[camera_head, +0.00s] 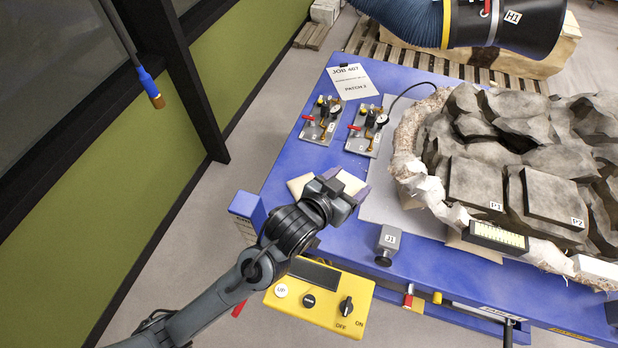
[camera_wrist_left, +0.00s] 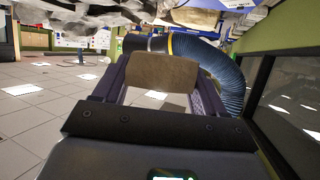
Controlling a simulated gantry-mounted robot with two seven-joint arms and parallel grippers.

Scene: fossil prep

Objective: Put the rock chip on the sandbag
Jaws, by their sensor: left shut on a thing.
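My left gripper (camera_head: 350,188) is over the left part of the blue table, above a cream pad that looks like the sandbag (camera_head: 298,186). In the left wrist view, a flat brown piece, which I take to be the rock chip (camera_wrist_left: 163,76), is held between the two fingers of the left gripper (camera_wrist_left: 160,85). My right gripper is not in view.
Two gauge valve plates (camera_head: 320,121) (camera_head: 369,131) stand behind the gripper. The large fossil block (camera_head: 470,150) fills the right of the table. A grey J1 block (camera_head: 388,244) and a yellow control box (camera_head: 325,305) are near the front edge. A blue hose (camera_head: 405,18) hangs at the back.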

